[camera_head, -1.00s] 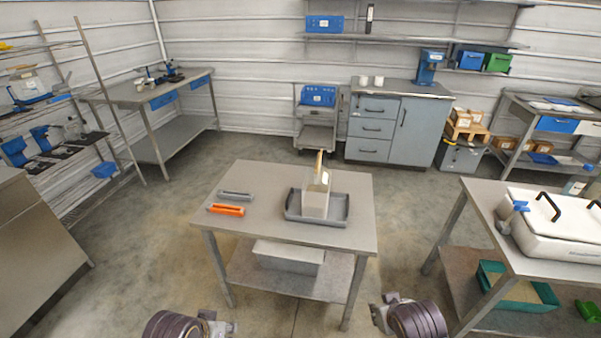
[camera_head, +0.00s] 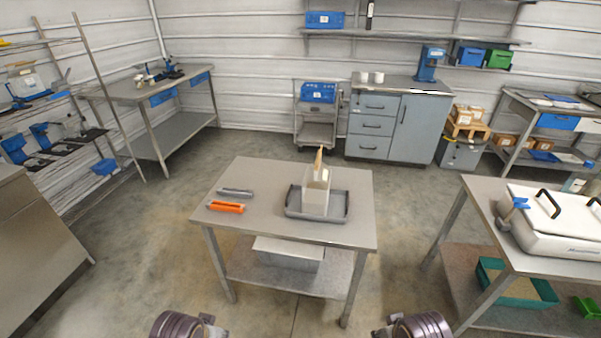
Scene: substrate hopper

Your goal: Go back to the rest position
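My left arm's end (camera_head: 190,326) shows at the bottom edge, in front of the middle table's left legs. Neither arm touches the table. The middle table (camera_head: 265,175) carries a dark grey tray (camera_head: 338,212) with an upright pale container (camera_head: 316,197) in it. A tan piece sticks up from the container. An orange holder (camera_head: 226,207) and a grey holder (camera_head: 236,193) lie on the left.
A right-hand table (camera_head: 483,189) holds a large white box (camera_head: 560,228) with black handles. A steel cabinet (camera_head: 35,250) stands at the left. A trolley (camera_head: 316,125) and a drawer cabinet (camera_head: 405,130) stand at the back. Floor is clear around the middle table.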

